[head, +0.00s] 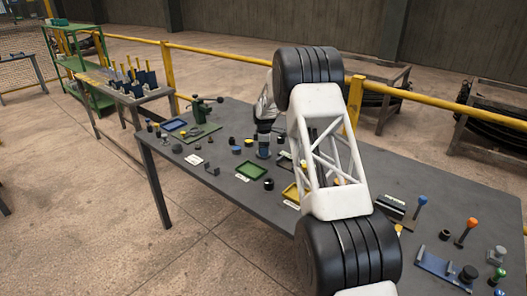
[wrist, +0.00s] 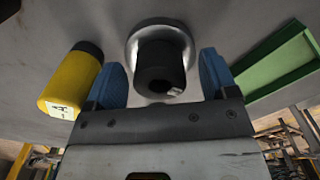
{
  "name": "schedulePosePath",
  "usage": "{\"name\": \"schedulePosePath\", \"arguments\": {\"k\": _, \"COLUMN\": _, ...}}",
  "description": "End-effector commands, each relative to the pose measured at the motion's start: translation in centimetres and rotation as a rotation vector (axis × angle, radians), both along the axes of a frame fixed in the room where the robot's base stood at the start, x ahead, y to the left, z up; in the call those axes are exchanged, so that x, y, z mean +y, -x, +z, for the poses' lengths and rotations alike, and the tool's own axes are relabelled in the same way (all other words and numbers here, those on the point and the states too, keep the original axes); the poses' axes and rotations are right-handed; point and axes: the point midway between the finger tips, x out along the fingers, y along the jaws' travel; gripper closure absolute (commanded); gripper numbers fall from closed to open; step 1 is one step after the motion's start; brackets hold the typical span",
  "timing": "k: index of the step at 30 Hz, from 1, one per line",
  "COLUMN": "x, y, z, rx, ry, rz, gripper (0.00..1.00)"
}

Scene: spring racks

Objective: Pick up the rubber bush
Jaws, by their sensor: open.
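In the wrist view a short black cylinder with a hole in its end, which looks like the rubber bush (wrist: 155,72), sits between the two blue fingertips of my gripper (wrist: 163,80). A shiny round metal rim (wrist: 183,38) shows around or behind it. The jaws are apart, with a visible gap on each side of the black cylinder. In the head view my gripper (head: 263,143) is low over the middle of the grey table, and I cannot make out the bush there.
A yellow cylinder with a black end and white label (wrist: 68,82) lies close beside the left finger. A green tray (wrist: 275,68) is to the right; it also shows in the head view (head: 251,170). Several small parts are spread over the table (head: 180,218).

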Motion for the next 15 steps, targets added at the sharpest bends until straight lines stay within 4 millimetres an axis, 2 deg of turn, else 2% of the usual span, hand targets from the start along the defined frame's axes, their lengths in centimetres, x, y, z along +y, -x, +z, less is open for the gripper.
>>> {"name": "schedulePosePath", "arguments": {"k": 15, "x": 0.0, "y": -0.01, "z": 0.01, "rx": 0.0, "ry": 0.0, "rz": 0.0, "gripper": 0.23}}
